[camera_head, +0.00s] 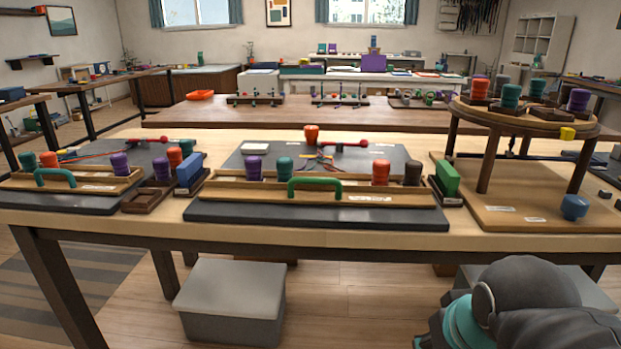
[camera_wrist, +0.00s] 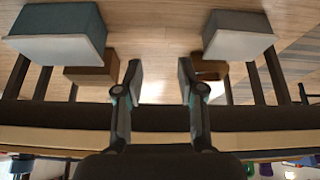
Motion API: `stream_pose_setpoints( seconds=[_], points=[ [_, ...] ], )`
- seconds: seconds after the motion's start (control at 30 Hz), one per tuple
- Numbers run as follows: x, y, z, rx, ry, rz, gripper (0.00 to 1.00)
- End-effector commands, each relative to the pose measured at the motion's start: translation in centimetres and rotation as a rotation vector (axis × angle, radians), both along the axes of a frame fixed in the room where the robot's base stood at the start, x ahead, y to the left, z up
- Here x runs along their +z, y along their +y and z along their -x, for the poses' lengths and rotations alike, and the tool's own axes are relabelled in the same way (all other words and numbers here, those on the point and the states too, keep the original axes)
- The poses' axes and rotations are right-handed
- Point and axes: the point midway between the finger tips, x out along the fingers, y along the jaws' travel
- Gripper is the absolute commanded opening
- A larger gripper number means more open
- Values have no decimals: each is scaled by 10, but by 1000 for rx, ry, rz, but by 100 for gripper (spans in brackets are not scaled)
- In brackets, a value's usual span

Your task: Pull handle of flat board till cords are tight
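A flat board with a green handle (camera_head: 315,187) lies at the table's middle in the head view, on a dark base (camera_head: 250,211). Purple (camera_head: 253,168), teal (camera_head: 285,167), red (camera_head: 380,172) and brown (camera_head: 413,173) bobbins stand along it. Thin coloured cords (camera_head: 320,158) meet behind the handle; their tightness is hard to tell. A similar board at left has a teal handle (camera_head: 55,178). My gripper (camera_wrist: 160,85) is open and empty in the wrist view, in front of the table edge and away from the handles. Its fingers are not seen in the head view.
A round stand (camera_head: 535,117) with bobbins stands at the right of the table. A green block (camera_head: 446,178) and a blue block (camera_head: 189,170) flank the middle board. A grey box (camera_head: 232,297) sits on the floor. My arm is at lower right.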

Motion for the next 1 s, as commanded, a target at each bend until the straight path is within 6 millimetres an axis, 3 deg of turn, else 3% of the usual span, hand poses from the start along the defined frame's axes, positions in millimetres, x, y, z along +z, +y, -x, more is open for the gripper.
stream_pose_setpoints(
  seconds=[0.2, 0.5, 0.8, 1.0],
  points=[
    [83, 22, -52, 246, 47, 99, 39],
    [181, 68, -119, 617, 114, 243, 39],
    [251, 128, -171, 983, 169, 372, 39],
    [280, 170, -192, 1215, 200, 445, 39]
  ],
)
